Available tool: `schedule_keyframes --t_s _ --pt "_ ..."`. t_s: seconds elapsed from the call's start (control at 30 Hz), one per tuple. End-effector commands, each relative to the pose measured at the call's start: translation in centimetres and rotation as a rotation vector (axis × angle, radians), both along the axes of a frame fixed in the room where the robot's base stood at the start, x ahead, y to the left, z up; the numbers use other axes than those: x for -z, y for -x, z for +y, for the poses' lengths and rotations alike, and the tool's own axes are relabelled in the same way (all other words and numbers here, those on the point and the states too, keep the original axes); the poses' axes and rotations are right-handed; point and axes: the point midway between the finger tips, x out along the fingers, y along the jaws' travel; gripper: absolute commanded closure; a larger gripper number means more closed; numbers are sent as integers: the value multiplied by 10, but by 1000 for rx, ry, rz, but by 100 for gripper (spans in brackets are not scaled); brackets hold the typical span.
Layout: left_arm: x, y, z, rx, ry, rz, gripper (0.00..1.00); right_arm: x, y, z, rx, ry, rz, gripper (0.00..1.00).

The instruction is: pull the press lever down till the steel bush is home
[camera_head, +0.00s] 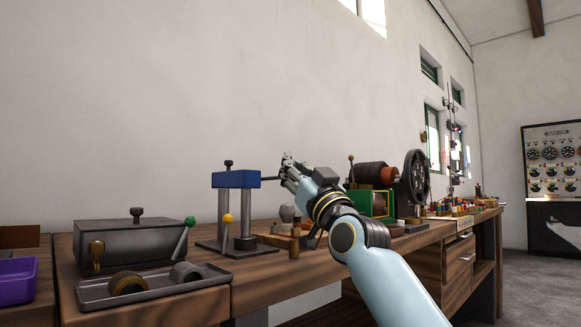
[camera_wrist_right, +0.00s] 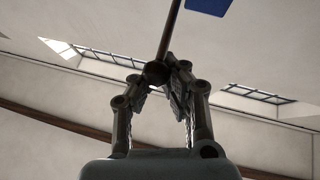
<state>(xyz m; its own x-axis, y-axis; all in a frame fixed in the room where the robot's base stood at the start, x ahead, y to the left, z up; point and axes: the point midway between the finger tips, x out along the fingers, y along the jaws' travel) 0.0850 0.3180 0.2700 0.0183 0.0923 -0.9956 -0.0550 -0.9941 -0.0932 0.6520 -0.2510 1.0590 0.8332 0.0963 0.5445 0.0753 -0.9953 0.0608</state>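The press has a blue head (camera_head: 237,179) on grey columns over a dark base on the bench. Its lever (camera_head: 270,178), a thin dark rod, runs out to the right from the head, roughly level. My right gripper (camera_head: 290,168) is at the lever's outer end. In the right wrist view the dark lever knob (camera_wrist_right: 155,72) sits between the fingertips, which look closed on it. A corner of the blue head (camera_wrist_right: 208,6) shows above. I cannot make out the steel bush in the press. My left gripper is out of view.
A grey tray (camera_head: 153,290) with a brass ring and a grey ring lies at the front left, before a dark lidded box (camera_head: 130,243). A purple bin (camera_head: 18,281) is at far left. A green-framed dynamo (camera_head: 378,203) and a black wheel (camera_head: 414,178) stand behind my right arm.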

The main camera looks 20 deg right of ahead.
Motion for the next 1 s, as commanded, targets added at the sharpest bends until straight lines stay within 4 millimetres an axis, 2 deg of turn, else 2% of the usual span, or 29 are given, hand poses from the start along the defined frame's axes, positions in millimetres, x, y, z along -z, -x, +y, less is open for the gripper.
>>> schedule_keyframes --t_s 0.03,0.07,0.1,0.4,0.73,1.0 --pt "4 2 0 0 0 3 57 32 -7 0 -2 4 64 100" --pt "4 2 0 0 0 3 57 32 -7 0 -2 4 64 100" --pt "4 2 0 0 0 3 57 32 -7 0 -2 4 64 93" --pt "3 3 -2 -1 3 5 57 26 -6 0 -1 3 52 55" --pt "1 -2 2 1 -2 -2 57 25 0 -1 -1 4 47 55" --pt "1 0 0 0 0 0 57 50 38 -5 0 6 52 55"
